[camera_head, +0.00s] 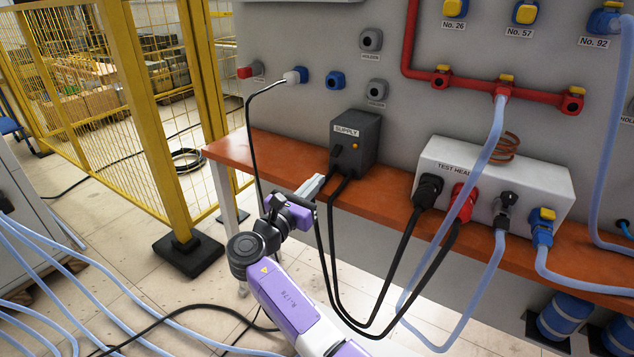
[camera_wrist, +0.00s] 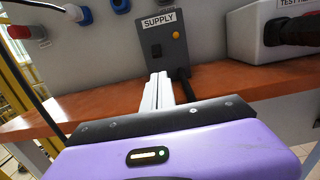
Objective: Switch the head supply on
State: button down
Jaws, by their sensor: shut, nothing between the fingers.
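The head supply is a dark grey box labelled SUPPLY (camera_head: 368,130) on the orange-brown shelf, and it also shows in the wrist view (camera_wrist: 168,52). An orange round button or lamp (camera_head: 355,146) sits on its front face, right of centre, and shows in the wrist view (camera_wrist: 176,34). A dark fitting (camera_wrist: 156,50) is left of it on the same face; its position is hard to read. My gripper (camera_wrist: 158,78) is shut and empty, its pale fingers pointing at the box's lower front; the head view shows it just in front of the box (camera_head: 321,178). Contact cannot be told.
Black cables (camera_head: 334,240) run from the supply and hang beside my gripper. The white test head box (camera_head: 440,155) with plugs and hoses stands to the right. The shelf (camera_head: 260,150) is clear to the left of the supply. A yellow fence (camera_head: 150,110) stands farther left.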

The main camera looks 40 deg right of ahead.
aim_at(333, 155)
jog(key=b+x, duration=0.1)
jog(key=x, duration=0.6)
jog(key=shift+w+d, duration=0.1)
jog(key=shift+d, duration=0.3)
jog(key=shift+a+r+p, duration=0.1)
jog(key=shift+r+p, duration=0.2)
jog(key=shift+p, duration=0.6)
jog(key=shift+f+y, duration=0.1)
jog(key=shift+y, duration=0.2)
jog(key=shift+a+r+g+y+p, duration=0.15)
jog(key=shift+r+g+y+p, duration=0.2)
jog(key=shift+p, duration=1.8)
jog(key=y+p, duration=0.1)
jog(key=p, duration=0.3)
jog(key=r+y+p, duration=0.1)
jog(key=p, duration=0.2)
jog(key=shift+a+r+g+p, duration=0.2)
jog(key=shift+r+g+p, duration=0.05)
jog(key=shift+r+p, duration=0.15)
jog(key=y+p, duration=0.1)
jog(key=p, duration=0.2)
jog(key=r+y+p, duration=0.1)
jog(key=p, duration=0.3)
jog(key=shift+a+g+p, duration=0.1)
jog(key=shift+g+p, duration=0.2)
jog(key=shift+g, duration=0.1)
jog(key=shift+f+y, duration=0.35)
jog(key=shift+f, duration=0.2)
jog(key=shift+r+p, duration=0.8)
jog(key=shift+r, duration=0.05)
